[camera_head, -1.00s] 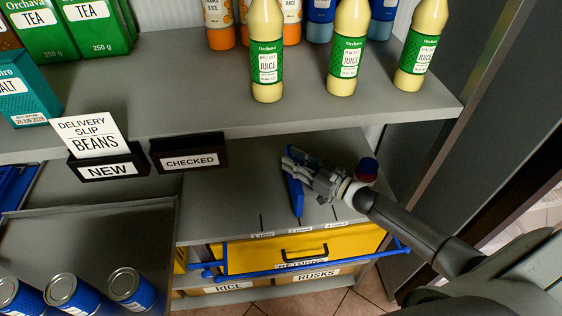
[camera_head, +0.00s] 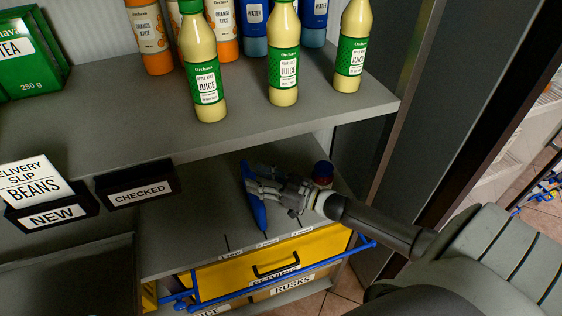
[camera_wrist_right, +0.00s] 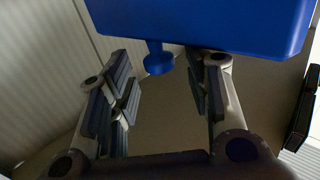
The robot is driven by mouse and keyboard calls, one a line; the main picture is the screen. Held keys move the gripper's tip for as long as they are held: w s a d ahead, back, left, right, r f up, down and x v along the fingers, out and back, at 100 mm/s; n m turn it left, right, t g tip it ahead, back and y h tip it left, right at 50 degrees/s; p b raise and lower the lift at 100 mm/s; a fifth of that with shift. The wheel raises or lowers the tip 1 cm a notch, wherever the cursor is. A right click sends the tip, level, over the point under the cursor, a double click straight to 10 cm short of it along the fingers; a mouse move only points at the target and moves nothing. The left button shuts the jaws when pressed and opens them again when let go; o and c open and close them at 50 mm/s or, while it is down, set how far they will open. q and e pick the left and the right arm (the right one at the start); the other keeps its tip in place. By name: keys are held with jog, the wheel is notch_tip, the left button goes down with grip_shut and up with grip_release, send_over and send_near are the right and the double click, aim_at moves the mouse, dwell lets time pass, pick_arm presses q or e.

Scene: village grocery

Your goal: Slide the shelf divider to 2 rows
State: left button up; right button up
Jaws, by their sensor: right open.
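The blue shelf divider (camera_head: 254,205) stands on the lower shelf (camera_head: 185,222). Its front end lines up with the middle of three small labels (camera_head: 266,243) on the shelf edge; their print is too small to read surely. My right gripper (camera_head: 250,178) is at the upper part of the divider, covering some of it. In the right wrist view the divider (camera_wrist_right: 220,20) fills the top, with a round blue knob (camera_wrist_right: 158,62) hanging from it. The open fingers of my right gripper (camera_wrist_right: 165,85) are on either side of the knob, with gaps visible. My left gripper is out of view.
Juice bottles (camera_head: 284,60) stand on the upper shelf (camera_head: 150,120) above my right arm. A yellow drawer (camera_head: 235,272) and a blue rail (camera_head: 330,254) are below. A dark side panel is at right.

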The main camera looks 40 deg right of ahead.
jog(key=v, duration=0.9)
dwell(0.3)
